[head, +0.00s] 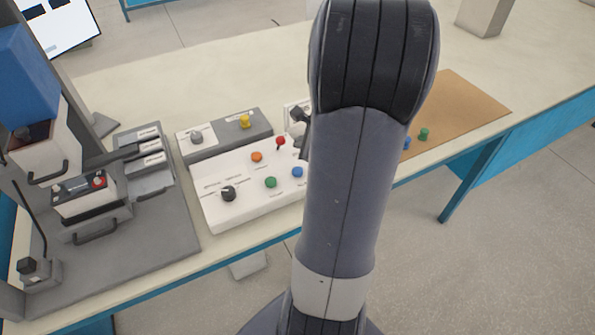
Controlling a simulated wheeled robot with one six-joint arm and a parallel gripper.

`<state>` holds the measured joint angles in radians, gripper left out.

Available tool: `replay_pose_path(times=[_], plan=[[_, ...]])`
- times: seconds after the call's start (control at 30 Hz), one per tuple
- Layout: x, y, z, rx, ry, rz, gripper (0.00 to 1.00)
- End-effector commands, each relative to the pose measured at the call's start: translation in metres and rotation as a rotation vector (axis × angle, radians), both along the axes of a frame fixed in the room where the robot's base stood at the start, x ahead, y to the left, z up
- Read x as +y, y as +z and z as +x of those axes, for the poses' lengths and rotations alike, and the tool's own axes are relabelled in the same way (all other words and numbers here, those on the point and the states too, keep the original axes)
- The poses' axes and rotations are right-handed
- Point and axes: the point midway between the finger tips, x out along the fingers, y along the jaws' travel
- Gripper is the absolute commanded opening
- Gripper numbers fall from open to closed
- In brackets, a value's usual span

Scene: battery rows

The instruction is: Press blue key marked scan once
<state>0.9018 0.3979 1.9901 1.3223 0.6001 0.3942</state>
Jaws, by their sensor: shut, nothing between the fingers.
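A white sloped control panel (235,207) lies on the bench, left of my arm. A round blue key (297,172) sits near its right visible end, beside a green key (270,182). The lettering by the keys is too small to read, so I cannot tell which is marked scan. A second blue piece (407,143) shows just right of my arm. My arm stands upright in front and hides part of the bench. Dark parts at the arm's left edge may belong to my gripper. I cannot make out its fingertips or its distance from the key.
The panel also has an orange key (257,157), a red knob (280,141) and a black dial (228,193). Behind it stands a grey box (215,142) with a yellow knob (245,121). Battery equipment (90,195) fills the left. A brown mat (460,105) lies right.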

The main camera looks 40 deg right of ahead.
Motion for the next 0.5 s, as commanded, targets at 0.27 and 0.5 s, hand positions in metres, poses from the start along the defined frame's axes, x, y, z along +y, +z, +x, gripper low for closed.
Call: replay_pose_path(times=[0.27, 0.5], plan=[[0.000, -0.045, 0.000, 0.001, -0.001, 0.001, 0.00], [0.000, -0.071, 0.000, -0.001, -0.001, 0.000, 0.00]])
